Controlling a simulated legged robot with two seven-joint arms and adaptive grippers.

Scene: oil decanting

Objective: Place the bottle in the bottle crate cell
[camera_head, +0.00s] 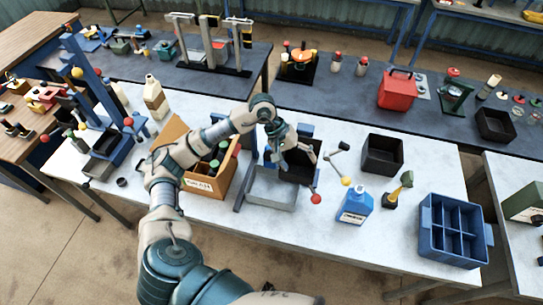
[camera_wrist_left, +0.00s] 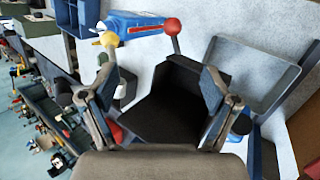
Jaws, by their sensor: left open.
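The blue bottle crate (camera_head: 424,222) with several cells stands at the right end of the white table, and the cells I can see into look empty. Dark green bottles (camera_head: 214,163) stand in a cardboard box (camera_head: 207,187) left of my gripper, partly hidden by my arm. A blue jug (camera_head: 356,207) with a white label stands left of the crate; it also shows in the wrist view (camera_wrist_left: 130,20). My left gripper (camera_head: 297,158) is open above a black container (camera_wrist_left: 165,105), which shows between its fingers (camera_wrist_left: 158,98). I see nothing held. My right gripper is not in view.
A grey metal tray (camera_head: 271,190) and a lever with red (camera_head: 316,199) and yellow knobs are close to my gripper. A black bin (camera_head: 382,154) and a green-topped tool (camera_head: 400,190) stand to the right. The table's front strip is clear.

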